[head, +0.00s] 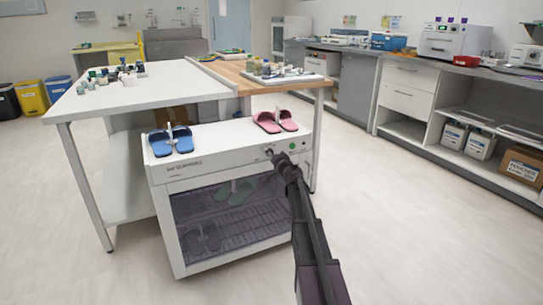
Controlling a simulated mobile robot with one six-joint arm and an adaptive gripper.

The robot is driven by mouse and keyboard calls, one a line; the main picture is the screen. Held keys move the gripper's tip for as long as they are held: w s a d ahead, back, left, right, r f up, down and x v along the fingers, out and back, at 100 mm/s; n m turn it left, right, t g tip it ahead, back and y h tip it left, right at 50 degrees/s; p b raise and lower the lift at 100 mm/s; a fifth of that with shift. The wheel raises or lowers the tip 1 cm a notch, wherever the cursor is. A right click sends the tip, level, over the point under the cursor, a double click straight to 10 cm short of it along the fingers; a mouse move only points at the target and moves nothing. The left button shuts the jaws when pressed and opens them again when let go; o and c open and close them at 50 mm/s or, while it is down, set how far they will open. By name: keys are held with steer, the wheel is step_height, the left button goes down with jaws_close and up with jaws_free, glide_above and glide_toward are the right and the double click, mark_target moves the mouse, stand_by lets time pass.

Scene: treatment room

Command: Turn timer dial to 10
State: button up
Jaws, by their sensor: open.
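A white cabinet (217,166) with a dark see-through door stands at the front of the tables. The timer dial (268,152) seems to be the small dark knob on the right part of its upper front panel. Its number marks are too small to read. My gripper (279,160) is open, with its tip right at the panel beside the dial. I cannot tell whether the fingers touch the dial or are around it. My arm comes in from the lower right and hides part of the panel and door edge.
A green spot (292,146) sits on the panel right of the dial. Blue sandals (171,141) and pink sandals (275,121) lie on the cabinet's top. A white table (138,95) stands behind. The floor (420,230) to the right is clear.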

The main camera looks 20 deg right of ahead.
jaws_close()
steer(key=shift+m, duration=3)
steer(key=shift+w, duration=0.1)
jaws_free()
